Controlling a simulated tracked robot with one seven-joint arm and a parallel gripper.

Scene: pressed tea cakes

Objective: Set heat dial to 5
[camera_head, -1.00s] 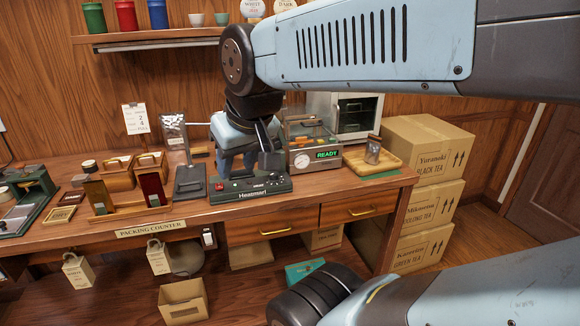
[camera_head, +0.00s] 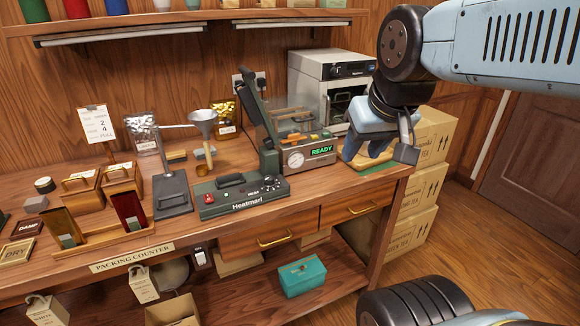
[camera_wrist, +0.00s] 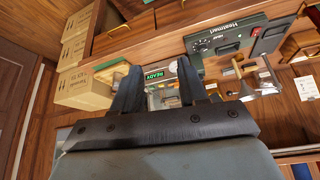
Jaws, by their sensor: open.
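The heat sealer (camera_head: 240,194), a dark green box marked "Heatmari", sits at the counter's front edge, with a red switch at its left. Its dark heat dial (camera_head: 271,183) with pale marks is on the right end; the dial (camera_wrist: 230,47) also shows in the wrist view. The dial's setting is too small to read. My gripper (camera_head: 378,148) is over the right end of the counter, right of the sealer and apart from it. In the wrist view its two dark fingers (camera_wrist: 158,88) stand apart with nothing held between them.
A funnel stand (camera_head: 173,192) is to the left. A white oven (camera_head: 330,85) stands behind. Cardboard boxes (camera_head: 416,195) are stacked beyond the counter's right end.

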